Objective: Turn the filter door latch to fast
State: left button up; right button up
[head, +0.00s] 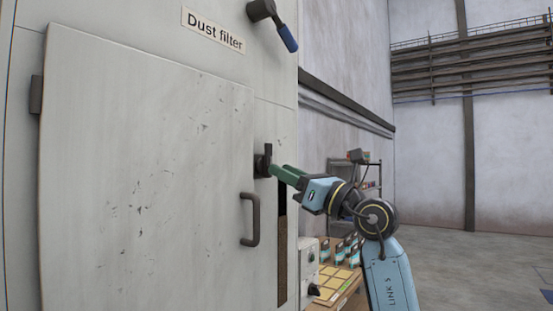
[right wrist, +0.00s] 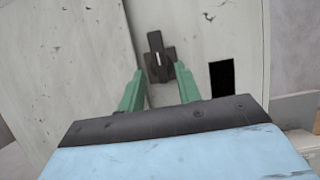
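The dust filter door (head: 150,170) is a large pale scuffed panel, and it looks closed. Its latch (head: 263,160) is a small black handle at the door's right edge, pointing up in the head view. The latch also shows in the right wrist view (right wrist: 158,58), upright with a white mark on its base. My right gripper (head: 276,171) has green fingers and is at the latch. In the right wrist view its fingers (right wrist: 158,82) are apart, one on each side below the latch, with a gap between them. My left gripper is not in view.
A dark pull handle (head: 251,219) is on the door below the latch. A blue-tipped lever (head: 285,32) sticks out above, near the "Dust filter" sign (head: 213,29). A dark slot (head: 282,240) lies right of the door. A table with yellow cards (head: 335,283) stands lower right.

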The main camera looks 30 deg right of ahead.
aim_at(266, 167)
jog(key=shift+p+x, duration=0.35)
jog(key=shift+x, duration=1.2)
jog(key=shift+c, duration=0.2)
grip_shut()
